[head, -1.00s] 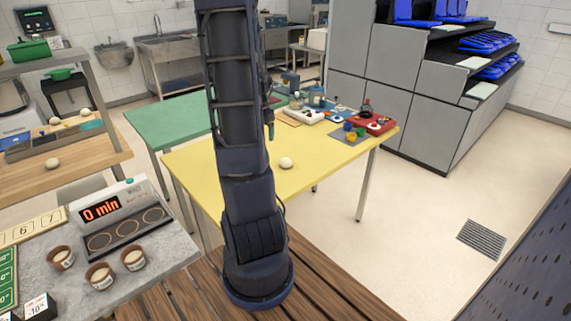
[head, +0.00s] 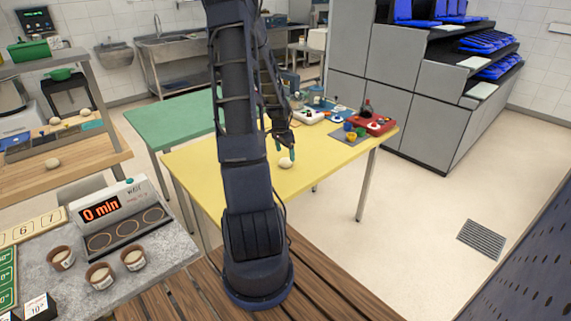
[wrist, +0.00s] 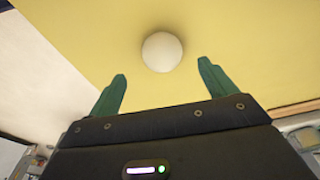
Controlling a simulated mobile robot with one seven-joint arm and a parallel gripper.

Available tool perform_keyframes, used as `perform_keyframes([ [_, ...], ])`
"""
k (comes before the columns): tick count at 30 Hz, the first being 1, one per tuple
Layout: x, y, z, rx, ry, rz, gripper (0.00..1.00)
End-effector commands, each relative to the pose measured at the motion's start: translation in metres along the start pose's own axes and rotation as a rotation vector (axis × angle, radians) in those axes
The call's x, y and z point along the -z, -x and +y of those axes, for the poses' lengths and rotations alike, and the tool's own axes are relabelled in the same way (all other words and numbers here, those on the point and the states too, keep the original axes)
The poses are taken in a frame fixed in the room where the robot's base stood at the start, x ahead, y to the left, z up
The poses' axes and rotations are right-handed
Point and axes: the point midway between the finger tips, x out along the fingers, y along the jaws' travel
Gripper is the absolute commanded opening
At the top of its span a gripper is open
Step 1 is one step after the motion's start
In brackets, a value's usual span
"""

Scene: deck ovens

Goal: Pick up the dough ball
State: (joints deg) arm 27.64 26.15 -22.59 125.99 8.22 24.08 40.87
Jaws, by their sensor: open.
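A round, off-white dough ball (head: 286,163) lies on the yellow table (head: 320,172), near its front middle. It also shows in the wrist view (wrist: 162,52), at the top centre, ahead of the fingertips and roughly midway between them. My gripper (head: 285,155) is open, with green fingers (wrist: 163,80) spread apart on either side of a clear gap. In the head view its fingertips are just above and beside the ball. I cannot tell whether they touch it there; the wrist view shows them apart from it.
Red and grey trays (head: 375,123) with small coloured items stand at the table's far right. A green table (head: 172,122) adjoins behind. More dough balls lie on a wooden bench (head: 85,163) at left. A grey counter (head: 160,250) holds a timer and several cups. The yellow surface around the ball is clear.

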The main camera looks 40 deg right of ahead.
Motion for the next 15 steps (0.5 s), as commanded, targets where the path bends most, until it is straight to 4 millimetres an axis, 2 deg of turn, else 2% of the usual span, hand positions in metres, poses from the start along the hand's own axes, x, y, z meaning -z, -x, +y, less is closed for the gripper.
perform_keyframes([
  [8,-0.002,-0.014,-0.001,-0.001,0.001,-0.001,0.84],
  [15,-0.003,-0.045,-0.004,-0.002,0.0,-0.001,0.84],
])
